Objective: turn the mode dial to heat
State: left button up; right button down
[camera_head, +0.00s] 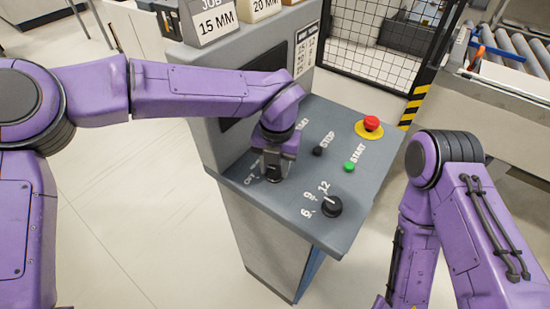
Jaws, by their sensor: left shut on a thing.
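The control panel (290,210) is a sloped grey top with white lettering. My left gripper (271,176) points down onto its left part and is shut on the mode dial, which is mostly hidden under the gripper and wrist. Part of the dial's lettering shows around the gripper, but the dial's pointer cannot be seen. My right arm (455,205) comes in at the right, apart from the panel; its gripper is out of view.
On the panel are a black numbered knob (331,206), a green start button (349,167), a black stop button (319,151) and a red emergency button (371,123) on yellow. Labelled boxes (213,25) stand on top behind. A mesh fence (370,50) and roller conveyor (515,50) lie beyond.

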aim_at(276, 170)
pick_arm(q)
jog(key=shift+r+m+p, duration=0.1)
jog(key=shift+m+p, duration=0.85)
jog(key=shift+m, duration=0.35)
jog(key=o, duration=1.1)
jog(key=shift+c, duration=0.2)
notch_tip(276, 170, up, 10)
jog(key=b, duration=0.2)
jog(key=shift+d+r, duration=0.15)
jog(key=shift+r, duration=0.05)
